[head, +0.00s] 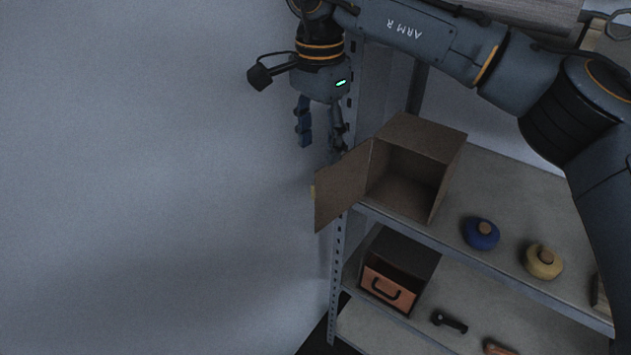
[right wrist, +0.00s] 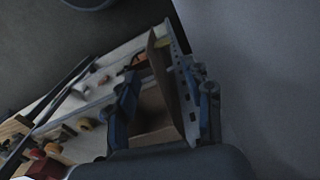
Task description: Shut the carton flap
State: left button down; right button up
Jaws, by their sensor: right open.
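The brown carton (head: 452,143) stands on the upper shelf with its front side open and its inside dark. Its flap (head: 343,188) is swung open to the left, past the shelf's end; in the right wrist view the flap (right wrist: 163,70) shows as a narrow brown panel between the fingers in the picture. My right gripper (head: 320,146) is open and empty, fingers pointing down, above and to the left of the flap in the head view. I cannot tell whether it touches the flap. My left gripper is in neither view.
Below are a box with an orange drawer front (head: 388,288) and a black tool (head: 449,322). A pale wall or floor surface fills the left.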

aim_at(317, 186)
notch_tip(317, 186, down, 10)
jog(key=shift+w+a+f+p, duration=0.15)
jog(key=shift+f+p, duration=0.1)
jog(key=shift+p, duration=0.45)
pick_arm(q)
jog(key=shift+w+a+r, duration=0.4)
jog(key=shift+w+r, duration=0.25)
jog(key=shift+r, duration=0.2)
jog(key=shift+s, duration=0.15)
pick_arm(e)
grip_shut()
